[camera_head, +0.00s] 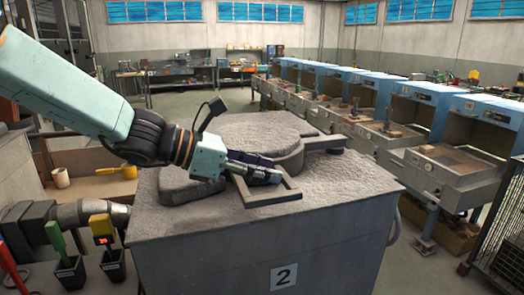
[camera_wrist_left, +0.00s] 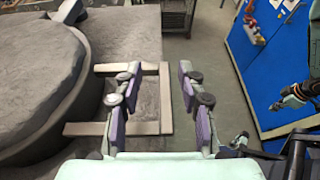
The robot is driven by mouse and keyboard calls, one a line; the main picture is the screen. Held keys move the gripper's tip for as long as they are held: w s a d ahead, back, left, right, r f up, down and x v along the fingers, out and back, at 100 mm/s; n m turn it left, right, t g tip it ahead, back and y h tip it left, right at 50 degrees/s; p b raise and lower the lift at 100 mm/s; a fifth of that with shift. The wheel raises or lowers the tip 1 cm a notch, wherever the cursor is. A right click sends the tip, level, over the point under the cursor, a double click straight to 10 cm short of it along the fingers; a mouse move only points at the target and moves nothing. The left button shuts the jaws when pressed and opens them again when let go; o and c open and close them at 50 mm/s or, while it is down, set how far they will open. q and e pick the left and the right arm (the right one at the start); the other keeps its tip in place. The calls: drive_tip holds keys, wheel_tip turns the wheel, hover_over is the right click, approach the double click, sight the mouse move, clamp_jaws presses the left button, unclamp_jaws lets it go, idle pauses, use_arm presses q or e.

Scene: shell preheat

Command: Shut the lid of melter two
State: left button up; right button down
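A rectangular handle frame (camera_head: 272,197) sticks out from the lid's edge. My left gripper (camera_head: 268,175) is just over this frame. In the left wrist view the lid (camera_wrist_left: 35,75) is at the left, and the left gripper (camera_wrist_left: 158,95) is open, its fingers either side of the frame's outer bar (camera_wrist_left: 166,98), no grip visible.
A row of blue-topped hooded benches (camera_head: 400,100) runs along the right. A wire cage (camera_head: 500,235) stands at the right edge. Tools in black holders (camera_head: 70,270) and a tan cup (camera_head: 61,178) are at the left.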

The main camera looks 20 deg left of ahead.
use_arm(q)
wheel_tip(320, 180, up, 5)
drive_tip(key=shift+f, duration=0.15)
idle(0.3)
